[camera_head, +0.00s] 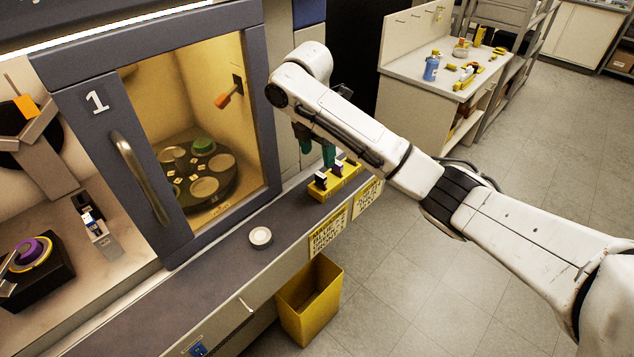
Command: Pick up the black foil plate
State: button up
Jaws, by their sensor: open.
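A yellow holder (335,180) stands on the bench ledge to the right of the cabinet. Small upright dark pieces with pale parts stand in it, one at the left (320,181) and one further right (338,167). I cannot tell for sure which of them is the black foil plate. My gripper (317,152) hangs just above and behind the holder, its teal fingers pointing down. It is open and nothing shows between the fingers. My forearm hides part of the gripper and the area right of the holder.
A grey-framed cabinet (85,100) marked 1 holds a dark round carousel (205,195) behind its front. A small white round dish (260,237) lies on the ledge, with clear ledge around it. A yellow bin (310,300) stands below. A side table with a blue bottle (431,68) is behind.

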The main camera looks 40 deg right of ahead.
aim_at(321, 175)
jog(key=shift+w+d+f+p, duration=0.15)
jog(key=shift+d+f, duration=0.1)
jog(key=shift+f, duration=1.35)
jog(key=shift+d+f+p, duration=0.2)
jog(key=shift+d+f, duration=0.1)
jog(key=shift+f, duration=1.3)
jog(key=shift+w+d+f+p, duration=0.15)
jog(key=shift+d+f, duration=0.1)
jog(key=shift+f, duration=1.35)
jog(key=shift+s, duration=0.1)
jog(key=c, duration=1.1)
